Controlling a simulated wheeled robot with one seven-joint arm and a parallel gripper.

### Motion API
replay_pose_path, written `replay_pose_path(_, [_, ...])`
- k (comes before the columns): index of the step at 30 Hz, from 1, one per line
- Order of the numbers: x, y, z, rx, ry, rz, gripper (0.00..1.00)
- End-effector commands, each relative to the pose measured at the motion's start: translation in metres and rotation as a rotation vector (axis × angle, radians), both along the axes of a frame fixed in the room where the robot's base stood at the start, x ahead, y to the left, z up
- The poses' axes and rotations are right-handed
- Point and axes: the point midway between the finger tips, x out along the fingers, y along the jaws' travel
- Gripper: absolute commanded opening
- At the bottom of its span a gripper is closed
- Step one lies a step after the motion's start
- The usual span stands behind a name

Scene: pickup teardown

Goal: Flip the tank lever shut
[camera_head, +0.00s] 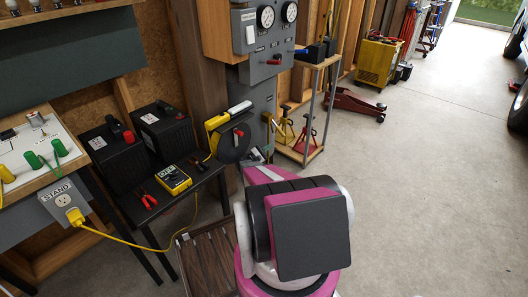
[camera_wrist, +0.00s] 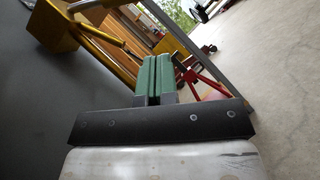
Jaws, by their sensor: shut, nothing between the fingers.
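My gripper (camera_wrist: 159,78) shows in the wrist view with its two green fingers pressed together and nothing between them. In the head view the arm hides most of it. A grey panel (camera_head: 252,47) with two round gauges stands upright at the top middle of the head view. A red lever (camera_head: 274,60) sits on the panel's lower part; I cannot tell for sure that it is the tank lever. A grey body (camera_head: 261,92) stands below the panel. In the wrist view a large dark grey surface (camera_wrist: 35,95) fills the left, beside the fingers and not visibly touched.
A wooden-edged shelf (camera_head: 299,155) with yellow and red jack stands is right of the grey body. A black table (camera_head: 172,220) with dark boxes and a yellow meter (camera_head: 174,180) stands left. A red floor jack (camera_head: 352,103) lies beyond. The floor at right is clear.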

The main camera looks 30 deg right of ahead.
Motion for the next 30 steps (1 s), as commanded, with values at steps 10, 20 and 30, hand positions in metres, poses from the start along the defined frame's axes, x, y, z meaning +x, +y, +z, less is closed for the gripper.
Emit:
replay_pose_path(10, [-0.010,-0.046,0.034,-0.001,0.000,-0.001,0.00])
replay_pose_path(20, [-0.019,-0.055,0.050,-0.001,0.000,0.001,0.00])
replay_pose_path(30, [-0.019,-0.056,0.050,-0.001,0.002,0.001,0.00])
